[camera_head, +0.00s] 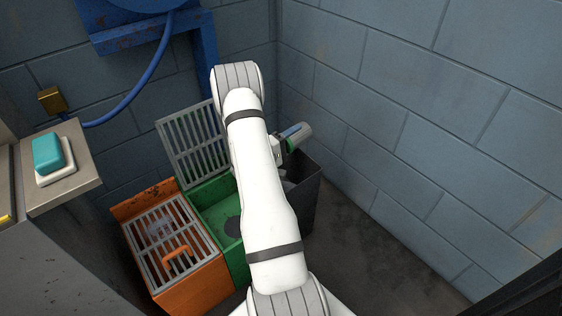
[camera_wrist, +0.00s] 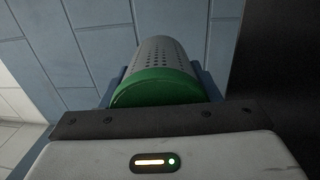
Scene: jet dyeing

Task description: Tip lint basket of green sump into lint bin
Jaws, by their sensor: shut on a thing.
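The green sump (camera_head: 213,203) stands on the floor with its grey grate (camera_head: 190,143) raised open against the wall. A dark round spot shows inside it. The lint basket (camera_head: 298,135) is a grey perforated cylinder with a green end, and it lies tilted in the air at my gripper. In the wrist view the basket (camera_wrist: 163,62) fills the middle, green end nearest me. My gripper (camera_wrist: 158,95) is shut on it. The dark lint bin (camera_head: 306,200) stands right of the green sump, below the basket. My arm hides part of the sump and bin.
An orange sump (camera_head: 192,290) with a closed grate stands left of the green one. A shelf (camera_head: 80,180) at left holds a teal block (camera_head: 53,153) on a white dish. Block walls close in behind and right. Bare floor lies right of the bin.

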